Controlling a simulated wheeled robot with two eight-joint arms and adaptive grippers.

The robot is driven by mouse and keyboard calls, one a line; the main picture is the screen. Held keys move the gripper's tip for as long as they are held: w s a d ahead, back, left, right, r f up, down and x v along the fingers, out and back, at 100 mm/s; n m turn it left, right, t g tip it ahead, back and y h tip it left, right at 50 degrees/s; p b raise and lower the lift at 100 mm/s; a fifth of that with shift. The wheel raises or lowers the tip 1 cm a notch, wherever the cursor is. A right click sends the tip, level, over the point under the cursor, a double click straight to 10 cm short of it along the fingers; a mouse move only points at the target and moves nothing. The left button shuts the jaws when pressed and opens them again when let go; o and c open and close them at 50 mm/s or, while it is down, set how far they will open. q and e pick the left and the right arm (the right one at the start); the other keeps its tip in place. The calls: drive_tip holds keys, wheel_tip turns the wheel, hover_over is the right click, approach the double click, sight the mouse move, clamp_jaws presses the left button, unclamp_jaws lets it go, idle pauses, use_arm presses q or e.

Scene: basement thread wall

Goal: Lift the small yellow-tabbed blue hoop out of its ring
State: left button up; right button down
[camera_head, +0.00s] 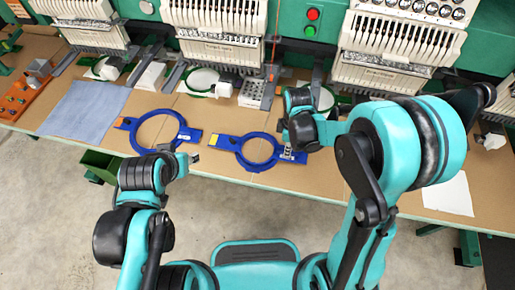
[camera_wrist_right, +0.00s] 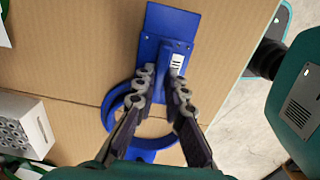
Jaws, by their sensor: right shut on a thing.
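The small blue hoop (camera_head: 248,166) with a yellow tab (camera_head: 214,140) at its left end lies over the brown table, near its front edge. My right gripper (camera_head: 289,151) is at the hoop's right side, beside a white label. In the right wrist view, its fingers (camera_wrist_right: 163,80) are shut on a raised blue part of the hoop (camera_wrist_right: 171,55). The fingers hide part of the ring, and I cannot tell whether inner and outer rings are apart. My left gripper (camera_head: 190,158) hangs near the larger hoop's right end; its jaws are too small to read.
A larger blue hoop (camera_head: 137,143) with an orange tab lies to the left. A blue cloth (camera_head: 82,110) lies further left, and white paper (camera_head: 449,194) at right. Embroidery machines (camera_head: 222,53) line the back. A white perforated block (camera_head: 250,94) stands behind the small hoop.

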drive_tip(key=shift+r, duration=0.15)
drive_tip(key=shift+r+p, duration=1.05)
drive_tip(key=shift+r, duration=0.4)
wheel_tip(320, 180, up, 6)
drive_tip(key=p, duration=0.4)
